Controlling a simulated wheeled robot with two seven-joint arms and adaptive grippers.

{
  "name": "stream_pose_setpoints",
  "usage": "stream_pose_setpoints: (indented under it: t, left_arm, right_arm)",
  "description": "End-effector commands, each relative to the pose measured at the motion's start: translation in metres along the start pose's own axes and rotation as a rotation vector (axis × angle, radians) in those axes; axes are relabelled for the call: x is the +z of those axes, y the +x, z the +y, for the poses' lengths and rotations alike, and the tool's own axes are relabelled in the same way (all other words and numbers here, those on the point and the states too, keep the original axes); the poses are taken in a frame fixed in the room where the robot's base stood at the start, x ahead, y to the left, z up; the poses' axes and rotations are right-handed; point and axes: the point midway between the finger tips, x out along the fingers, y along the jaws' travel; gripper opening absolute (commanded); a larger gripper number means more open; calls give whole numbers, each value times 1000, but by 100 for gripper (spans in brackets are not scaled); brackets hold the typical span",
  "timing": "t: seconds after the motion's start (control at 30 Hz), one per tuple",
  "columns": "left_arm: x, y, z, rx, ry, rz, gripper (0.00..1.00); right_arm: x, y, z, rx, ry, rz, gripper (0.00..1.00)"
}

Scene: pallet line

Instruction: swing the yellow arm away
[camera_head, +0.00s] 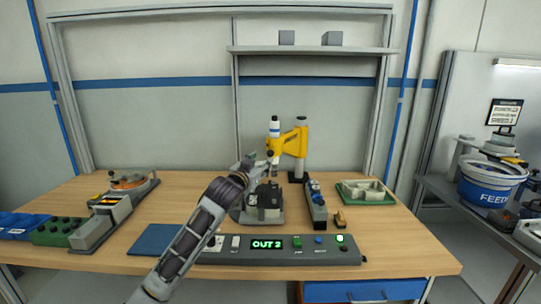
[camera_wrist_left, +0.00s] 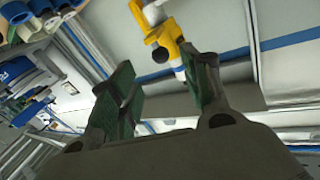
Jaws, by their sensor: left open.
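My left gripper (camera_head: 254,163) is open, just left of and below the tool end of the yellow arm; contact cannot be told. In the left wrist view my left gripper (camera_wrist_left: 158,66) shows two green-padded fingers apart with nothing held between them. My right gripper is not in view.
A grey fixture (camera_head: 268,213) stands under my left gripper. A grey control panel (camera_head: 275,256) reading "OUT 2" lies at the front. A dark grey device (camera_head: 317,208) and a green tray (camera_head: 346,197) are to the right. A blue mat (camera_head: 152,240) lies front left.

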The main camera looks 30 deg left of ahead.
Motion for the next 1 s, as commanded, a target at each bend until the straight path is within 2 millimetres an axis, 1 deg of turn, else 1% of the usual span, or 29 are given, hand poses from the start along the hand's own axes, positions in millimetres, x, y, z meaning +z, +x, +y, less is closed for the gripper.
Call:
stream_pose_setpoints:
  t: [0.33,1.0]
  left_arm:
    - [-1,29,0,-1,0,1,47]
    - [-1,83,0,-1,-1,1,47]
  right_arm:
    - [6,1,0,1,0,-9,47]
    - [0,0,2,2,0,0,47]
